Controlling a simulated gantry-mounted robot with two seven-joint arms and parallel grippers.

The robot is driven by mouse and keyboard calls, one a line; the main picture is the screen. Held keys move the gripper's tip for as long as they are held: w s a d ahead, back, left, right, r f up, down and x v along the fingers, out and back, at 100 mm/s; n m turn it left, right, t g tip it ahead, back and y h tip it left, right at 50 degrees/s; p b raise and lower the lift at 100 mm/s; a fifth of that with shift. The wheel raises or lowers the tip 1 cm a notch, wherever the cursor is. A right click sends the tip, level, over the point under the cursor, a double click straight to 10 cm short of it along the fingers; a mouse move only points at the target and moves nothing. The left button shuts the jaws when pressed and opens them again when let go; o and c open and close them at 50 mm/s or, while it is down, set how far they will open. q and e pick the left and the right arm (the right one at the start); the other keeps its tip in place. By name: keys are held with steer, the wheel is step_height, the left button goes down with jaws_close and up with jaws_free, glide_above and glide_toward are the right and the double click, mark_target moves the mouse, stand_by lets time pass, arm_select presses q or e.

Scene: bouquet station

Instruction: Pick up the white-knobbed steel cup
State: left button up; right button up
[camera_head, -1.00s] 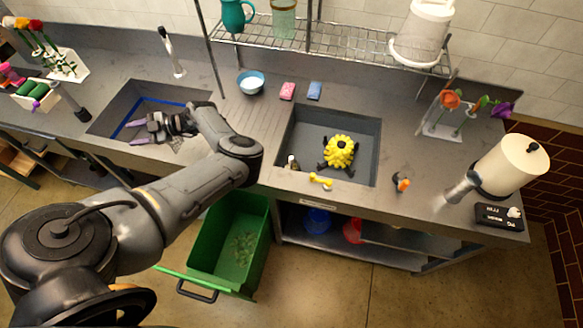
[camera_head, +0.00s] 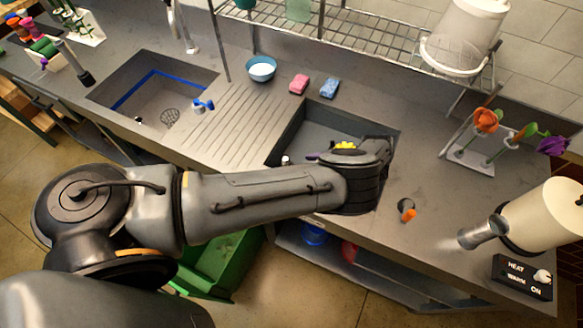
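I cannot clearly make out a white-knobbed steel cup. A small item with a pale top (camera_head: 286,160) stands at the left front of the right sink and could be it, but it is too small to be sure. My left arm reaches across from the left, its wrist over the right sink (camera_head: 299,118). My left gripper (camera_head: 316,157) is mostly hidden by the wrist, with only a dark, purplish finger tip showing close to the pale-topped item. Its opening cannot be seen. My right gripper is not in view.
A yellow bumpy thing (camera_head: 345,145) is mostly hidden under my wrist. A cream tank (camera_head: 550,215) with a steel cylinder (camera_head: 483,233) and a heat control box (camera_head: 522,277) stand at right. A blue bowl (camera_head: 261,68) and sponges (camera_head: 299,84) sit behind. The ribbed drainboard (camera_head: 235,130) is clear.

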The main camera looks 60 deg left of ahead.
arm_select(q)
steer(key=p+x, duration=0.1)
steer(key=x, duration=0.3)
steer(key=p+x, duration=0.1)
steer(key=x, duration=0.3)
steer(key=shift+a+r+p, duration=0.15)
steer(key=shift+r+p, duration=0.05)
steer(key=shift+p, duration=0.2)
steer(key=shift+s+a+f, duration=0.3)
steer(key=shift+s+a, duration=0.05)
steer(key=shift+s, duration=0.05)
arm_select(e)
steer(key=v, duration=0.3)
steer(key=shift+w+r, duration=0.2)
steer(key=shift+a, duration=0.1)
arm_select(q)
jaws_close()
